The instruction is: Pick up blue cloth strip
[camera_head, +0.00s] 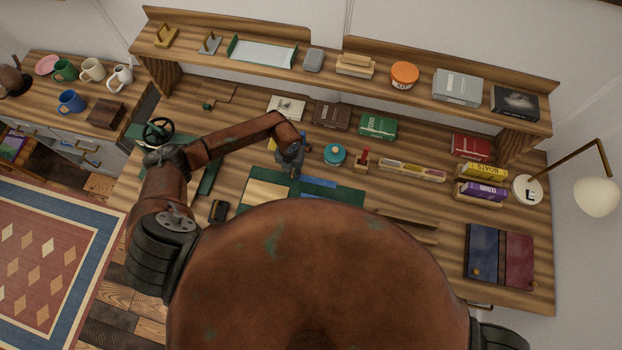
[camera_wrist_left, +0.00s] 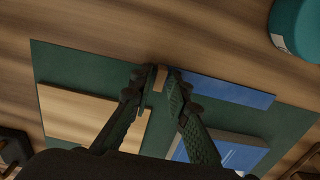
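The blue cloth strip (camera_head: 318,182) lies flat on the dark green mat (camera_head: 350,192), near its far edge. In the left wrist view the strip (camera_wrist_left: 228,90) runs to the right from beside the right finger. My left gripper (camera_head: 290,158) hangs at the mat's far side, by the strip's left end. In the wrist view its fingertips (camera_wrist_left: 160,80) are close together, with a small tan piece between them; I cannot tell whether they grip it. The strip is not between the fingertips. My right gripper is not in view.
A light wooden board (camera_wrist_left: 85,115) and a blue block-like item (camera_wrist_left: 235,152) also lie on the mat. A teal round container (camera_head: 335,154) stands right of the gripper, with a red-topped item (camera_head: 362,158) beside it. A shelf (camera_head: 400,85) runs along the back.

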